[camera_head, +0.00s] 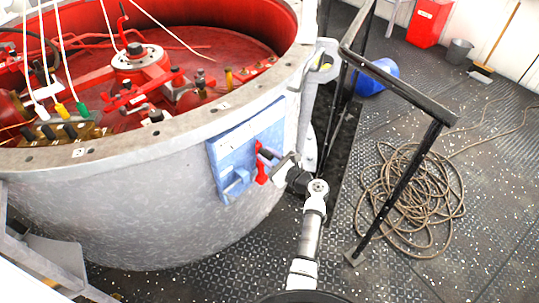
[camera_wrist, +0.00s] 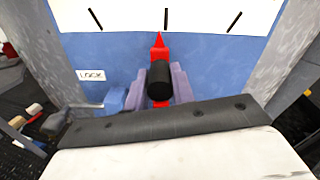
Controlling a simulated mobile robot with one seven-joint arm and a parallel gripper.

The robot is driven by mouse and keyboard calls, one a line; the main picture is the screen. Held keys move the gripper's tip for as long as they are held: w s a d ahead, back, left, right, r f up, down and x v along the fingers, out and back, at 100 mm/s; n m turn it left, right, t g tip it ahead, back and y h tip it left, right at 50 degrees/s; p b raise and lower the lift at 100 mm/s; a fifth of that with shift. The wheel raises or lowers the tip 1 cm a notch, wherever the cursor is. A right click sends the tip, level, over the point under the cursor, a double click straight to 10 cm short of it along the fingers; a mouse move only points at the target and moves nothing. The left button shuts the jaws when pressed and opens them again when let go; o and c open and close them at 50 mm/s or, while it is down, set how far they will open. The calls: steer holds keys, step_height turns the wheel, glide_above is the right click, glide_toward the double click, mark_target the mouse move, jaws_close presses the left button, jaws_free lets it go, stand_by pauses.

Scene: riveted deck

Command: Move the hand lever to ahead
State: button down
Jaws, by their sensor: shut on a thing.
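The hand lever is red with a black grip (camera_wrist: 160,80), on a blue panel (camera_head: 228,155) on the side of the large grey round tank. In the wrist view, its red pointer (camera_wrist: 159,42) points up at the middle of three black marks on a white scale (camera_wrist: 200,14). Any words on the scale are out of view. A LOCK label (camera_wrist: 91,75) is left of the lever, above a blue block (camera_wrist: 115,98). My gripper (camera_head: 280,162) reaches the lever from the right in the head view. Its fingers are closed on either side of the black grip.
The grey tank (camera_head: 120,215) has an open top with red fittings inside. A black railing (camera_head: 405,175) stands right of my arm. A coiled rope (camera_head: 425,200), blue object (camera_head: 378,77), grey bucket (camera_head: 459,51) and red bin (camera_head: 429,22) are on the deck.

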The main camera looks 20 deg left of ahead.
steer(key=s+a+f+n+b, duration=0.1)
steer(key=s+a+f+n, duration=0.1)
steer(key=s, duration=0.4)
steer(key=a+n, duration=0.1)
steer(key=n, duration=0.1)
steer(key=shift+s+n+b, duration=0.2)
steer(key=shift+n+b, duration=0.1)
steer(key=shift+b, duration=0.1)
steer(key=c, duration=1.2)
jaws_free()
steer(key=shift+r, duration=0.1)
steer(key=shift+d, duration=0.1)
steer(key=b+v, duration=0.1)
steer(key=v, duration=1.2)
steer(key=shift+s+d, duration=0.1)
steer(key=shift+d, duration=0.2)
steer(key=shift+r, duration=0.1)
